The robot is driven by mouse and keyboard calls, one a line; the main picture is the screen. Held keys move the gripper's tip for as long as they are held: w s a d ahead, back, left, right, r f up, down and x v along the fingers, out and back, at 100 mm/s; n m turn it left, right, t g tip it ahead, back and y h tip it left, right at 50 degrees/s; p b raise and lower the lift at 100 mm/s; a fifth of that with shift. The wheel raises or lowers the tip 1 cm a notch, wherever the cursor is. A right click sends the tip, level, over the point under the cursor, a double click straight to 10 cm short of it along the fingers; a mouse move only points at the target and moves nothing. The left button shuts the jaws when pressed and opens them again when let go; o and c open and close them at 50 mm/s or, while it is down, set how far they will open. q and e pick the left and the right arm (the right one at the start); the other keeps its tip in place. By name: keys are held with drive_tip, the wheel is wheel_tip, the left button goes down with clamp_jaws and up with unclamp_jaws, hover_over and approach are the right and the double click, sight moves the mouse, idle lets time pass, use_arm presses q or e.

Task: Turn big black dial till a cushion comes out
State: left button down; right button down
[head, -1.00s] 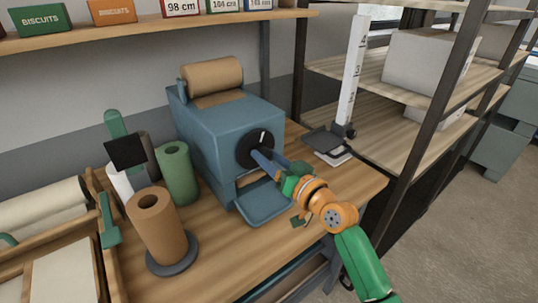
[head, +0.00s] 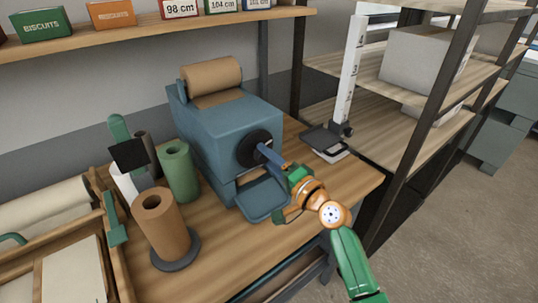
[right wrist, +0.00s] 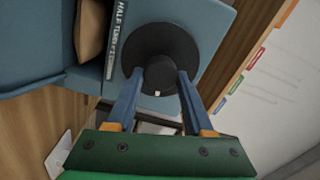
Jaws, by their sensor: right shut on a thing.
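The big black dial (head: 251,151) is on the front of the blue machine (head: 215,135); it also shows in the right wrist view (right wrist: 148,40). My right gripper (head: 265,152) is shut on the dial's raised hub, with one blue finger on each side of it in the right wrist view (right wrist: 160,78). A small white mark shows on the hub between the fingers. Brown paper (right wrist: 90,28) shows in the machine's opening beside the dial. The blue tray (head: 262,204) below looks empty, and no cushion is seen on it. My left gripper is not in view.
A brown paper roll (head: 212,78) lies on top of the machine. A green roll (head: 178,172) and a brown roll (head: 160,225) stand to its left. A scale with a tall ruler (head: 349,85) is behind on the right, near shelving (head: 440,130).

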drive_tip(key=shift+m+p, duration=0.65)
drive_tip(key=shift+m, duration=1.55)
drive_tip(key=shift+c, duration=2.3)
unclamp_jaws()
drive_tip(key=shift+o, duration=0.8)
drive_tip(key=shift+w+a+f, duration=0.1)
drive_tip(key=shift+a, duration=0.05)
drive_tip(key=v, duration=0.7)
